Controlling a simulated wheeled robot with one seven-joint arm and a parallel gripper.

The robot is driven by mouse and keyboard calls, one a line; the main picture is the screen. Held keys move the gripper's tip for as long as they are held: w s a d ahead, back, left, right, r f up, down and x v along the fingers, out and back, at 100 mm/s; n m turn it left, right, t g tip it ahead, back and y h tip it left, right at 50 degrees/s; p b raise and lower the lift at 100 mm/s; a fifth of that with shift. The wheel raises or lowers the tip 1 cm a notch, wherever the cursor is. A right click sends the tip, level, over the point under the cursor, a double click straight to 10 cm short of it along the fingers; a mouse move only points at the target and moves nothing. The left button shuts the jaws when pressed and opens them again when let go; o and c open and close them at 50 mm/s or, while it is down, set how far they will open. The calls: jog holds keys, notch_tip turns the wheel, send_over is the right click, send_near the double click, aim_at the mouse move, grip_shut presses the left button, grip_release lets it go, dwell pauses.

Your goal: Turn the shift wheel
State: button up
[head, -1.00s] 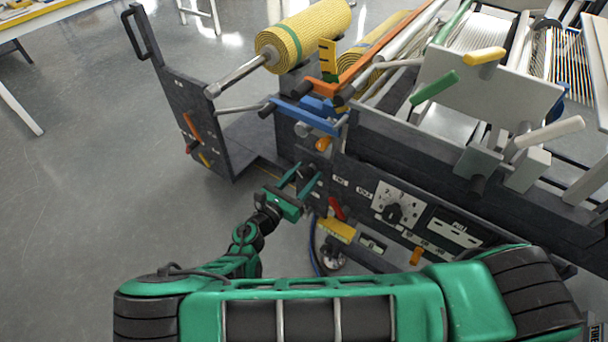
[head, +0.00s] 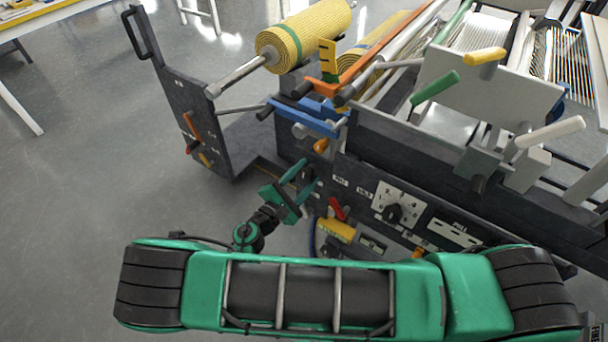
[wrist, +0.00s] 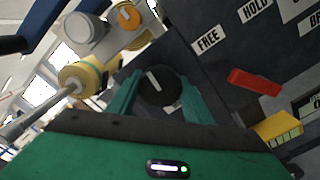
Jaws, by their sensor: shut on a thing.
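The shift wheel (wrist: 158,88) appears to be the dark round knob with a white mark in the wrist view. It sits on the front of the dark machine panel, left of the FREE and HOLD labels. My gripper (wrist: 160,95) has one green finger on each side of the wheel and is shut on it. In the head view my gripper (head: 304,180) reaches the panel from the lower left. The wheel is mostly hidden there by the fingers.
A red lever (head: 337,208), a yellow block (head: 336,230) and a white dial plate (head: 396,204) are right of my gripper. A blue bar (head: 303,118) and an orange knob (head: 321,145) are above. Open floor (head: 90,200) lies left.

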jog(key=shift+w+m, duration=0.1)
jog(key=shift+m, duration=2.2)
jog(key=o, duration=1.1)
jog(key=shift+c, duration=0.2)
jog(key=v, duration=1.1)
jog(key=shift+f, duration=0.1)
